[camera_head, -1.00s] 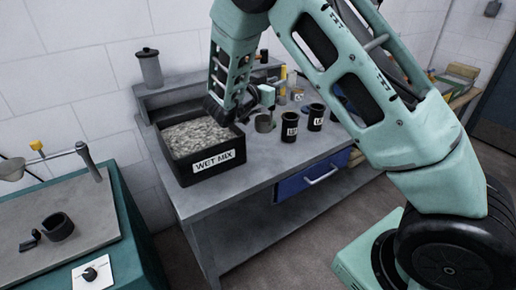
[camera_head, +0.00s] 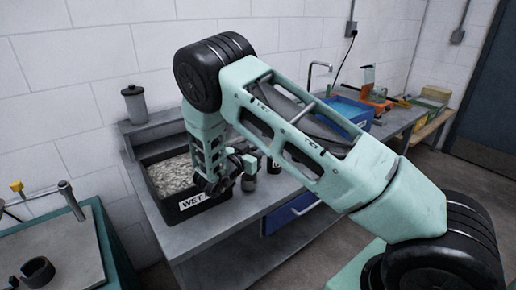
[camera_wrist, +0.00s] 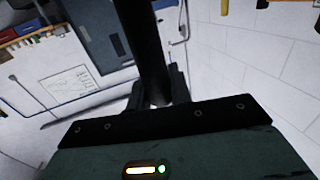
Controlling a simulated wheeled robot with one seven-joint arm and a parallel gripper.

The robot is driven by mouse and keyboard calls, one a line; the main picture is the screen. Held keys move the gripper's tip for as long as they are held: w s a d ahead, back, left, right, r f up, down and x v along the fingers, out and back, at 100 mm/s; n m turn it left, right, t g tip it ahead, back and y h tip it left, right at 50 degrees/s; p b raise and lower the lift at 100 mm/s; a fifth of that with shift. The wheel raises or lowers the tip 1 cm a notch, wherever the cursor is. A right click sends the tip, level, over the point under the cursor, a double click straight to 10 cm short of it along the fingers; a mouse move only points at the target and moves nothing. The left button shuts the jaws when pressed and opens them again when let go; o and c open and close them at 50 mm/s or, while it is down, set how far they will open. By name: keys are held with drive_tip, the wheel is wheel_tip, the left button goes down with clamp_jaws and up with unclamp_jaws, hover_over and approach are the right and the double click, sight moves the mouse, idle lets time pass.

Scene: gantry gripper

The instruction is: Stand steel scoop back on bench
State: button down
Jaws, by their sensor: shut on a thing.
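My gripper (camera_head: 213,187) points down at the right edge of the black WET MIX box (camera_head: 188,203) in the head view. In the wrist view my gripper (camera_wrist: 158,98) is shut on a long dark shape, taken to be the steel scoop (camera_wrist: 150,50), which runs up between the fingers. In the head view the scoop is not clear, hidden by the arm and dark fingers. The grey bench (camera_head: 170,237) lies below and to the right of the gripper.
A small grey cup (camera_head: 249,183) and a black cup (camera_head: 273,166) stand on the bench just right of the gripper. A grey lidded canister (camera_head: 136,104) stands on the back shelf. A blue drawer (camera_head: 290,213) is under the bench. The bench front is clear.

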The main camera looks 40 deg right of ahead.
drive_tip(key=shift+f, duration=0.15)
drive_tip(key=c, duration=1.3)
unclamp_jaws()
